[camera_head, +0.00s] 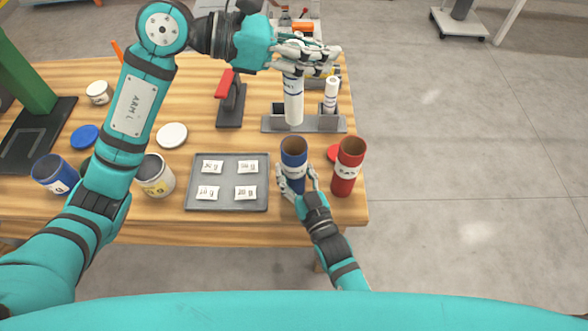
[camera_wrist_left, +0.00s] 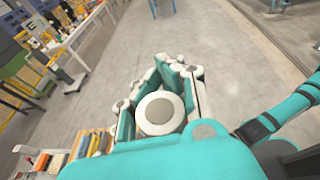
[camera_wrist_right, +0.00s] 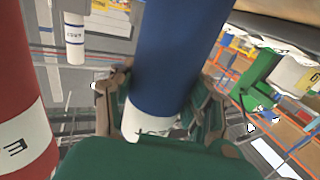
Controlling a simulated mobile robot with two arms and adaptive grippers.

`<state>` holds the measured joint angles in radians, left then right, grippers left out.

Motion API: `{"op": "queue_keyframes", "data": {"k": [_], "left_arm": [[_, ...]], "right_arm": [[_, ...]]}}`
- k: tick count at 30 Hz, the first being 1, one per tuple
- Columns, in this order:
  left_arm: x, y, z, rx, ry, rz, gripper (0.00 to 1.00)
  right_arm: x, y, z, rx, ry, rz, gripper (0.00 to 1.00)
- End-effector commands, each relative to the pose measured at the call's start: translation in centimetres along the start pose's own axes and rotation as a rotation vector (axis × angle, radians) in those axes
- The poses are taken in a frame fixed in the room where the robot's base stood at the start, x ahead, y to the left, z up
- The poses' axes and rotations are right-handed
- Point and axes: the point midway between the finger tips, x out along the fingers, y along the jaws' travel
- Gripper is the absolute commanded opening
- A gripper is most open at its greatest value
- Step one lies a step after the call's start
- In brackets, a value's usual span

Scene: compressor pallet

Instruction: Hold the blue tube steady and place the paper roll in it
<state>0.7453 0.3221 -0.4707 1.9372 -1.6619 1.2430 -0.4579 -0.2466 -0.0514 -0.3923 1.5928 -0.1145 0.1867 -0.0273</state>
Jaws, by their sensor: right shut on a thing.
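The blue tube (camera_head: 293,155) stands upright near the table's front right corner, open end up. My right gripper (camera_head: 297,180) is shut on its lower part; the tube also fills the middle of the right wrist view (camera_wrist_right: 175,60). A white paper roll (camera_head: 293,100) is upright at the grey stand (camera_head: 309,124); I cannot tell if its foot rests in it. My left gripper (camera_head: 303,55) is at the roll's top, with fingers around it. The roll's round end shows between the fingers in the left wrist view (camera_wrist_left: 160,113). Whether they grip it is unclear.
A red tube (camera_head: 347,168) stands close to the right of the blue one. A shorter white roll (camera_head: 331,95) stands at the grey stand's right. A grey tray (camera_head: 228,200) with several white packets lies left of the blue tube. Cans and lids are further left.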

Motion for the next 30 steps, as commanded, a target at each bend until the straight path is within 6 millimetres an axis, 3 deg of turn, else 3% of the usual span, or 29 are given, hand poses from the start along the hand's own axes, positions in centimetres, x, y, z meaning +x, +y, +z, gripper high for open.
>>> {"op": "queue_keyframes", "data": {"k": [30], "left_arm": [[2.1,0.0,-6.9,-0.001,0.000,-0.001,0.00]], "right_arm": [[0.0,0.0,0.1,0.000,-0.001,0.000,0.17]]}}
